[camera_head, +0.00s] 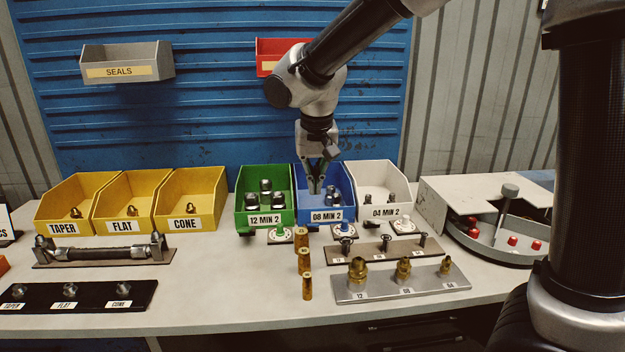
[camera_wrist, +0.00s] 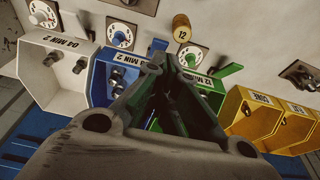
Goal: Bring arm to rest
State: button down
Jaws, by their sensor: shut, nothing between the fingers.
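My arm reaches in from the top right of the head view, and my gripper (camera_head: 316,184) points down over the blue bin (camera_head: 343,180) marked 08 MIN 2. Its fingers are together with nothing between them. In the wrist view my gripper (camera_wrist: 165,75) also shows closed, covering much of the middle of the picture. The blue bin also shows in the wrist view (camera_wrist: 100,85), partly hidden behind the fingers. Metal fittings (camera_head: 334,197) lie in the blue bin. Whether the fingertips touch anything in it, I cannot tell.
The green bin (camera_head: 243,207) and the white bin (camera_head: 375,172) flank the blue one. Yellow bins (camera_head: 187,190) stand left. A grey SEALS bin (camera_head: 150,58) and a red bin (camera_head: 265,48) hang on the blue wall panel. Gauge plate (camera_head: 400,290) and brass posts (camera_head: 304,262) stand in front.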

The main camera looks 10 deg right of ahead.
jog(key=s+d+r, duration=0.2)
jog(key=s+d, duration=0.9)
jog(key=d, duration=0.3)
jog(key=s+d+r+t, duration=0.1)
jog(key=s+d+r, duration=0.1)
jog(key=s+d, duration=1)
jog(key=shift+d+r+t, duration=0.15)
jog(key=shift+d+t, duration=0.15)
jog(key=shift+d, duration=0.95)
